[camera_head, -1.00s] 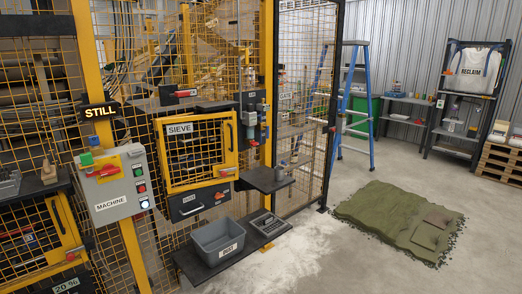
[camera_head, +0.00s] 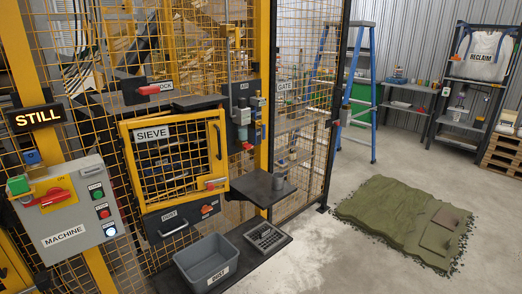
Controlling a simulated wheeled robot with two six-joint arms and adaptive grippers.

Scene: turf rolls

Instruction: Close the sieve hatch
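The sieve hatch (camera_head: 124,160) is a yellow-framed mesh door with a white SIEVE label (camera_head: 153,133), left of the middle in the head view. Neither of my grippers shows in the view, so nothing of mine is seen touching the hatch.
Below the hatch are a dark DUST drawer (camera_head: 180,222) and a shelf with a grey bin (camera_head: 205,262). A small dark ledge (camera_head: 262,187) juts out at the right. The machine box (camera_head: 70,210) is at left. Floor before the green mat (camera_head: 385,205) is clear.

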